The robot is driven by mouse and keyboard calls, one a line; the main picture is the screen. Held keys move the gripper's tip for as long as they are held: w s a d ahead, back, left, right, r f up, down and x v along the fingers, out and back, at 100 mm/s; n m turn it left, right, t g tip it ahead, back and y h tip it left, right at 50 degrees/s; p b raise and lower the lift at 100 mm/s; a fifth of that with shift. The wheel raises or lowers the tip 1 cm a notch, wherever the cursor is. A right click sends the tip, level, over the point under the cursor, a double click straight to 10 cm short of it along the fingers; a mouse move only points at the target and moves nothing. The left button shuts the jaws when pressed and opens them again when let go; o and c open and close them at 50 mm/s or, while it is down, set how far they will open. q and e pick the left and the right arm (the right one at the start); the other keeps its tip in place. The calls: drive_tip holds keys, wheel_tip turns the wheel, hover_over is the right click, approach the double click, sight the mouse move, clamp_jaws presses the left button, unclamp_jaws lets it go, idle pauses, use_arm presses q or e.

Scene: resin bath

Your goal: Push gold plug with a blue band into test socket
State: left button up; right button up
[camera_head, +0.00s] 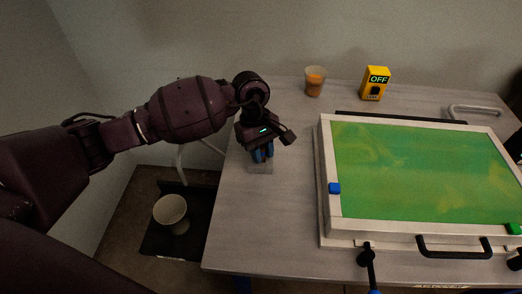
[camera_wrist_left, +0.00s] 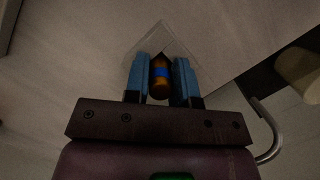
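My left gripper (camera_head: 262,155) points down over the left part of the table. In the left wrist view its two blue fingers (camera_wrist_left: 159,82) are closed on the sides of the gold plug with a blue band (camera_wrist_left: 159,84). In the head view the fingers hide the plug. A pale, square, see-through block (camera_head: 260,168), which looks like the test socket, is right below the fingertips; it also shows behind the plug in the left wrist view (camera_wrist_left: 188,48). I cannot tell whether the plug touches the block or is in it. My right gripper is not in view.
A framed tray of green resin (camera_head: 327,150) fills the right of the table (camera_head: 290,230). A cup of orange liquid (camera_head: 315,82) and a yellow box marked OFF (camera_head: 375,84) stand at the back.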

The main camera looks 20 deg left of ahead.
use_arm(q)
drive_tip(key=o, duration=0.3)
drive_tip(key=shift+a+x, duration=0.2)
drive_tip(key=shift+x, duration=0.75)
drive_tip(key=shift+s+f, duration=0.1)
use_arm(e)
drive_tip(key=shift+f, duration=0.35)
use_arm(q)
drive_tip(key=shift+g, duration=0.3)
drive_tip(key=shift+r, duration=0.5)
drive_tip(key=shift+p+v, duration=1)
drive_tip(key=shift+v, duration=5.65)
use_arm(e)
drive_tip(key=shift+r, duration=0.9)
use_arm(q)
drive_tip(key=shift+s+d, duration=0.1)
drive_tip(key=shift+s, duration=0.05)
use_arm(e)
drive_tip(key=shift+w, duration=0.1)
drive_tip(key=shift+a+r, duration=0.1)
